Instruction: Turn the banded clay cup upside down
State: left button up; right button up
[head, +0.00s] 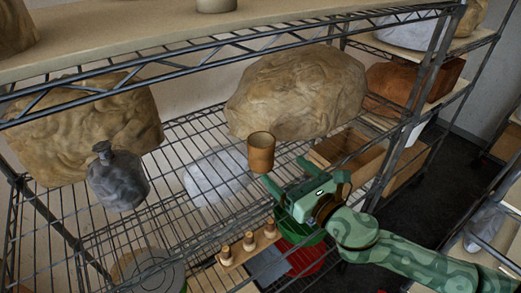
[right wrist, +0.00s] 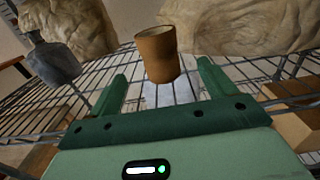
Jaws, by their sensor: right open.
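The brown clay cup (head: 261,153) stands on the wire shelf in the middle of the head view. Its wider end is up and looks like the open mouth, and it narrows toward the base. Bands on it are hard to make out. My right gripper (head: 284,171) is open and empty, just in front of the cup to the lower right. In the right wrist view, the cup (right wrist: 157,54) is upright, centred beyond the two spread green fingers (right wrist: 162,76) and apart from them. My left gripper is not in view.
A wooden crate (head: 347,157) is at right. A rack bar (head: 240,40) runs above; a peg block (head: 248,249) shows below.

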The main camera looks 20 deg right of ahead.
aim_at(268, 157)
jog(key=x, duration=0.3)
jog(key=shift+w+a, duration=0.1)
jog(key=shift+w, duration=0.4)
jog(key=x, duration=0.2)
jog(key=p+x, duration=0.1)
jog(key=x, duration=0.1)
jog(key=shift+s+a+f, duration=0.1)
jog(key=shift+s+a, duration=0.05)
jog(key=shift+a, duration=0.1)
jog(key=shift+w+a+f, duration=0.1)
jog(key=shift+w+a, duration=0.05)
jog(key=shift+w, duration=0.3)
jog(key=shift+s, duration=0.1)
jog(key=shift+c, duration=0.6)
jog(key=c, duration=1)
